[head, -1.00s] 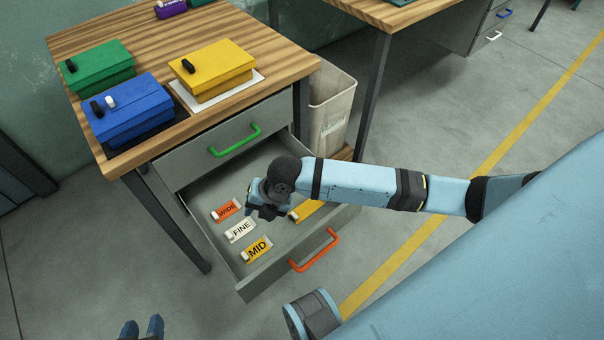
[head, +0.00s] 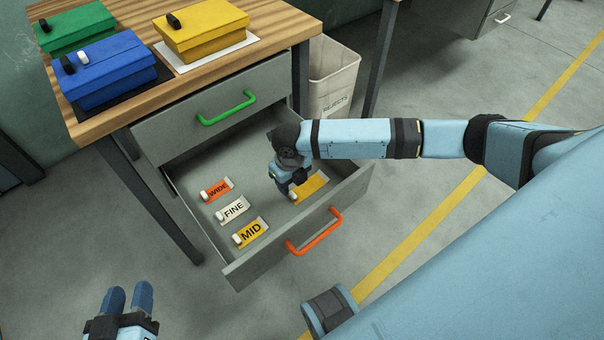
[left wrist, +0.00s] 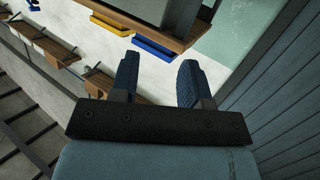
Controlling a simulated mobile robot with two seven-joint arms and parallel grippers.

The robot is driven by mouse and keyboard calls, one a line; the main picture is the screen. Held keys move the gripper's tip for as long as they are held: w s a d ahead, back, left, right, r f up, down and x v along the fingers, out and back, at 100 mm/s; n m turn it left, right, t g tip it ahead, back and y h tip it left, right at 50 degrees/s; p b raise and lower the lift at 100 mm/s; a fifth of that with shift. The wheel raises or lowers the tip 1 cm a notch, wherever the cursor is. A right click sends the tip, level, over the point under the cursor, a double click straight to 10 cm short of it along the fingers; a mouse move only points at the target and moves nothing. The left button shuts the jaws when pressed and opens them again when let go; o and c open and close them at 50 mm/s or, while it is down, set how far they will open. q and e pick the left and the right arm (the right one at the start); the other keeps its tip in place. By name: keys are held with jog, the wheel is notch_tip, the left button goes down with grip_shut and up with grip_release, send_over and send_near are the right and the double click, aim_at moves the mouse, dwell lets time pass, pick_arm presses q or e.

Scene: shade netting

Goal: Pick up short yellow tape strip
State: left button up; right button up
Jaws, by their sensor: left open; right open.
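A yellow strip (head: 311,187) with a pale end lies at the right of the open lower drawer (head: 213,249). A second yellow strip marked MID (head: 252,233) lies near the drawer's front left. Which one is shorter is hard to tell, as my right gripper partly covers the first. My right gripper (head: 289,189) is just above the left end of that strip, pointing down and empty as far as I see; contact cannot be told. My left gripper (head: 129,295) is open and empty at the bottom left, away from the drawer; it also shows in the left wrist view (left wrist: 157,68).
An orange WIDE strip (head: 217,190) and a white FINE strip (head: 233,210) lie left in the drawer. The drawer has an orange handle (head: 318,236); the closed upper drawer has a green handle (head: 228,108). Boxes stand on the bench above. A rejects bin (head: 333,75) stands beside it.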

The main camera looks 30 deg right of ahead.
aim_at(293, 194)
notch_tip(293, 194, down, 5)
jog(key=shift+d+f+b, duration=0.1)
jog(key=shift+b, duration=1.05)
jog(key=shift+f, duration=0.15)
pick_arm(q)
jog(key=r, duration=0.1)
jog(key=d+r+t+h, duration=0.1)
jog(key=r, duration=0.1)
jog(key=r+t, duration=0.1)
jog(key=shift+w+d+r+h, duration=0.25)
jog(key=shift+d+h, duration=0.15)
pick_arm(e)
jog(key=shift+c, duration=0.4)
grip_shut()
